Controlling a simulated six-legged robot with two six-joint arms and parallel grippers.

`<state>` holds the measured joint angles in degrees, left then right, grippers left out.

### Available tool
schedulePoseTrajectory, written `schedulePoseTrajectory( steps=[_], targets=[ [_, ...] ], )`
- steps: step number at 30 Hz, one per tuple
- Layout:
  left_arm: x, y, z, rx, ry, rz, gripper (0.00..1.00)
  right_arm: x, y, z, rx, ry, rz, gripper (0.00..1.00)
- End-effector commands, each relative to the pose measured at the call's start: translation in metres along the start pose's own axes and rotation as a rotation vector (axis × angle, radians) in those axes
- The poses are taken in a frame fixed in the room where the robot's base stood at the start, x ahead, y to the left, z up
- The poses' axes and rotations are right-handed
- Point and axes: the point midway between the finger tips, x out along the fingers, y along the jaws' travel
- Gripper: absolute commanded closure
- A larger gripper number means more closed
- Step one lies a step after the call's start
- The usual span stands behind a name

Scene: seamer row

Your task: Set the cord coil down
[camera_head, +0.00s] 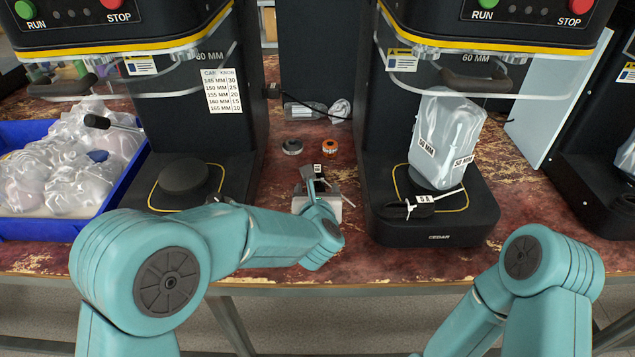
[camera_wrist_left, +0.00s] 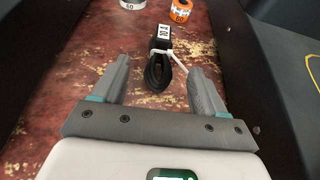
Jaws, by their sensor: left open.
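A black cord coil (camera_wrist_left: 155,72), bound with a white tie and carrying a white tag, lies on the worn red-brown bench top (camera_wrist_left: 75,85). My left gripper (camera_wrist_left: 160,67) is open, with one finger on either side of the coil and a gap visible on both sides. In the head view the left gripper (camera_head: 320,182) reaches down between the two machines, and its fingers partly hide the coil; its white tag (camera_head: 328,170) shows there. My right arm shows at the lower right; its gripper is out of view.
A grey ring (camera_head: 292,147) and an orange ring (camera_head: 329,147) lie behind the coil. Black seamers stand left (camera_head: 185,185) and right (camera_head: 432,225); the right one bears a bagged container (camera_head: 447,135) and another tagged black cord (camera_head: 408,210). A blue crate (camera_head: 30,228) is at left.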

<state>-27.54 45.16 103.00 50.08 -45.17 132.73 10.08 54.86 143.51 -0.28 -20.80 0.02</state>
Motion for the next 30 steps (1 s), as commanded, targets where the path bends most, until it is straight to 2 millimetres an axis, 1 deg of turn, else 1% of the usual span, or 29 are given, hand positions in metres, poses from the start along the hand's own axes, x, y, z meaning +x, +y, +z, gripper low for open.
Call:
schedulePoseTrajectory(
  steps=[9, 12, 18, 19, 20, 21, 23, 24, 25, 26, 30],
  targets=[
    [0.047, -0.001, -0.003, -0.001, 0.001, 0.001, 0.28, -0.002, -0.001, 0.0, 0.0, 0.0, 0.0, 0.57],
    [0.054, -0.001, -0.003, -0.001, 0.0, 0.0, 0.28, -0.003, -0.001, 0.0, 0.0, 0.0, 0.0, 0.57],
    [0.054, -0.001, -0.003, -0.001, 0.0, -0.001, 0.28, -0.002, -0.001, 0.0, 0.0, 0.0, 0.0, 0.57],
    [0.054, -0.001, -0.003, -0.001, 0.0, -0.001, 0.34, -0.002, -0.001, 0.0, 0.0, 0.0, 0.0, 0.57],
    [0.054, -0.001, -0.003, -0.001, 0.0, -0.001, 0.44, -0.002, -0.001, 0.0, 0.0, 0.0, 0.0, 0.57],
    [0.054, -0.001, -0.003, -0.001, 0.0, -0.001, 0.57, -0.002, -0.001, 0.0, 0.0, 0.0, 0.0, 0.57],
    [0.054, -0.001, -0.003, -0.001, 0.0, -0.001, 0.77, -0.002, -0.001, 0.0, 0.0, 0.0, 0.0, 0.57],
    [0.054, -0.001, -0.003, -0.001, 0.0, -0.001, 0.9, -0.002, -0.001, 0.0, 0.0, 0.0, 0.0, 0.57],
    [0.054, -0.001, -0.003, -0.001, 0.0, -0.001, 0.9, -0.002, -0.001, 0.0, 0.0, 0.0, 0.0, 0.57],
    [0.054, -0.001, -0.002, -0.001, -0.002, 0.0, 0.96, -0.002, -0.001, 0.0, 0.0, 0.0, 0.0, 0.57],
    [0.054, -0.001, -0.002, -0.001, -0.002, 0.0, 0.96, -0.002, -0.001, 0.0, 0.0, 0.0, 0.0, 0.57]
  ],
)
